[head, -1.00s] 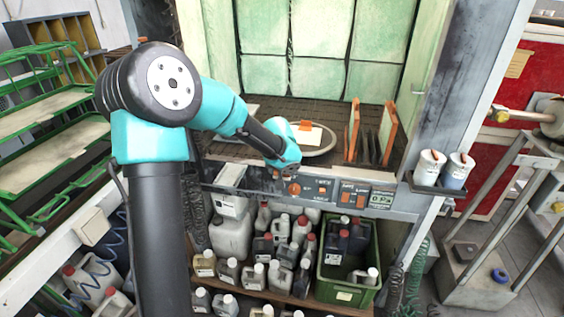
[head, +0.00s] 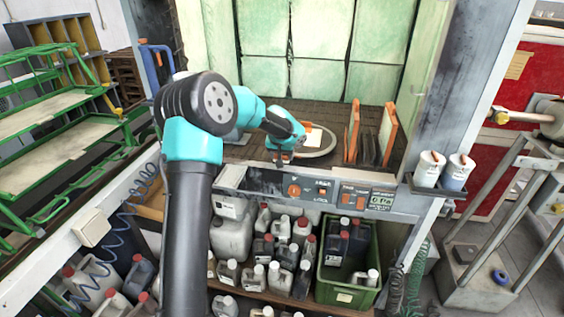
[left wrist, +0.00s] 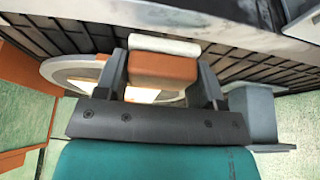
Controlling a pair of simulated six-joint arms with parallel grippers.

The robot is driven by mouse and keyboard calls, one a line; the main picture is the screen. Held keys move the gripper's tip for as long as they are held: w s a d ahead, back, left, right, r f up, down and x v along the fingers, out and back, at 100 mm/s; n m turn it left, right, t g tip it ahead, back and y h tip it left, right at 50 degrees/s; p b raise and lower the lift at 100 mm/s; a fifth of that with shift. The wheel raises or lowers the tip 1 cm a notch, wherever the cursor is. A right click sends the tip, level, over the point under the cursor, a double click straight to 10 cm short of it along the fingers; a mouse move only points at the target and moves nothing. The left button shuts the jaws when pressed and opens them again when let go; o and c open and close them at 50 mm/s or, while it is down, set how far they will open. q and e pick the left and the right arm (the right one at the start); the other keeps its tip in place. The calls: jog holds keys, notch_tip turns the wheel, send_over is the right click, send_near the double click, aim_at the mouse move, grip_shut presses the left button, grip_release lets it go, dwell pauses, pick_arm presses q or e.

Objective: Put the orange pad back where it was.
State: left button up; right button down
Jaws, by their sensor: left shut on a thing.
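The orange pad (left wrist: 165,68) shows in the left wrist view as an orange block with a white strip along its far side. My left gripper (left wrist: 163,80) is shut on it, with one dark finger on each side. In the head view my left gripper (head: 281,158) is over the front edge of the booth, beside the round disc. The pad is too small and covered to make out there. My right gripper is in neither view.
The round disc (head: 322,150) carries a white sheet with an orange patch. A rack with upright orange boards (head: 388,133) stands to its right. The control panel (head: 340,191) runs along the booth front, with several jugs and a green crate (head: 347,297) below.

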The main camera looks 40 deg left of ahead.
pick_arm(q)
jog(key=shift+f, duration=1.75)
jog(key=shift+f, duration=0.1)
jog(key=o, duration=0.9)
jog(key=v, duration=1.2)
jog(key=shift+s+d, duration=0.1)
